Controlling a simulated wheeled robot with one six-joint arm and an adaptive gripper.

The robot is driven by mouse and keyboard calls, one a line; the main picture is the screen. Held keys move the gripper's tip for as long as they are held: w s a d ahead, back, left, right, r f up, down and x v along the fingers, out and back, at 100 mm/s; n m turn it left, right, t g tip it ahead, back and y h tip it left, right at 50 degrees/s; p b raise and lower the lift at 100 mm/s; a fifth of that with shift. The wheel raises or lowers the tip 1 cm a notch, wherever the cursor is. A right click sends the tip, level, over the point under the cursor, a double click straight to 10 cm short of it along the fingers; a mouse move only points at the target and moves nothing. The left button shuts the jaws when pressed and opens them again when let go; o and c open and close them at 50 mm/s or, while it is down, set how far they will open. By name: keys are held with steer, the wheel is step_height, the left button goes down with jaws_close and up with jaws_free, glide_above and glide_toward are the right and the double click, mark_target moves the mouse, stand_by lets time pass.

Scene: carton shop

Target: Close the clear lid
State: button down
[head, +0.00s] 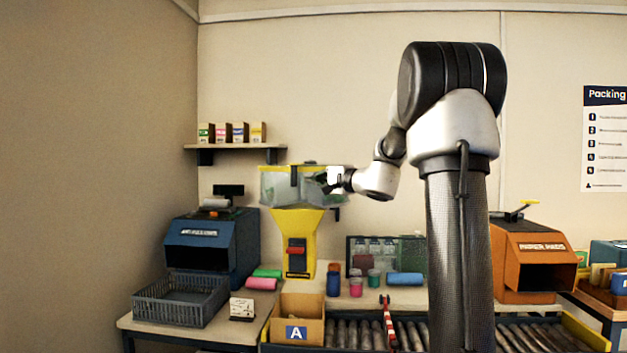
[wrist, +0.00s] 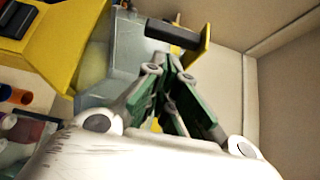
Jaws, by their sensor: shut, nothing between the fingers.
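The yellow dispenser (head: 297,228) stands on the bench against the back wall, with a see-through hopper (head: 275,188) on top. A yellow-edged clear panel, which looks like the lid (head: 312,169), shows at the hopper's top with a black handle (head: 295,175). Whether it stands raised or lies flat is hard to tell. My gripper (head: 322,183) is at the hopper's right side, partly overlapping it. In the wrist view my gripper (wrist: 166,66) has its fingers together and empty, just below the black handle (wrist: 172,35) and yellow edge (wrist: 200,57). Contact is unclear.
A shelf (head: 235,146) with small cartons is on the wall at the left. A blue machine (head: 213,245) and a grey basket (head: 180,300) stand left of the dispenser. Coloured rolls and an open carton (head: 297,312) sit below. An orange machine (head: 530,262) stands right.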

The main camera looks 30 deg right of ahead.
steer(key=v, duration=1.1)
steer(key=s+a+f+n+g, duration=0.1)
steer(key=s+f+g, duration=0.45)
steer(key=f, duration=0.55)
steer(key=s+a+f+n+g+h, duration=0.1)
steer(key=s+a+f+n+g, duration=0.1)
steer(key=s, duration=0.6)
steer(key=s+a+f+n+g+h, duration=0.2)
steer(key=s+a+f+n+g, duration=0.1)
steer(key=s+n, duration=0.4)
steer(key=s+a+f+n+g+h, duration=0.2)
steer(key=s+a+f+n, duration=0.2)
steer(key=s, duration=0.7)
steer(key=shift+n, duration=0.5)
steer(key=shift+d+g, duration=0.1)
steer(key=shift+g, duration=0.15)
